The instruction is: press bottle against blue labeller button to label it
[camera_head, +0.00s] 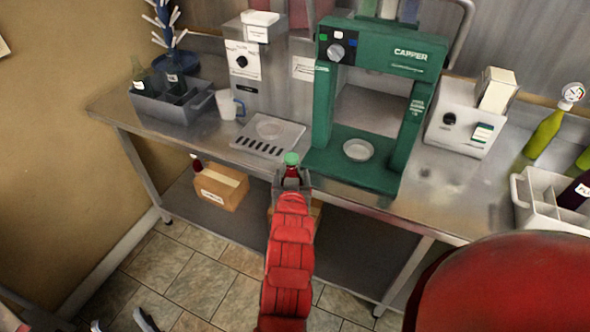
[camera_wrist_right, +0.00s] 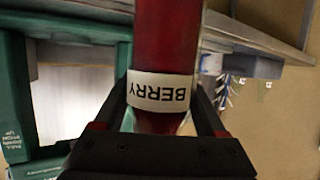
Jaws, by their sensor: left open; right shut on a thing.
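My right gripper (camera_head: 291,181) is shut on a dark red bottle (camera_head: 292,171) with a green cap, upright in front of the table's front edge. In the right wrist view the bottle (camera_wrist_right: 167,40) sits between the fingers (camera_wrist_right: 165,125) and bears a white BERRY label. My left gripper (camera_head: 121,318) is open and empty at the lower left, over the floor. A white machine (camera_head: 463,122) with a dark knob and a paper-like block on top stands right of the capper; it may be the labeller. I cannot make out a blue button on it.
The green capper (camera_head: 394,57) stands on the steel table (camera_head: 435,195); a grey machine (camera_head: 258,85) with a drip tray, a mug (camera_head: 227,105) and a bottle crate (camera_head: 150,107) are left of it. A white carrier (camera_head: 541,203) is at right. A cardboard box (camera_head: 225,192) lies below.

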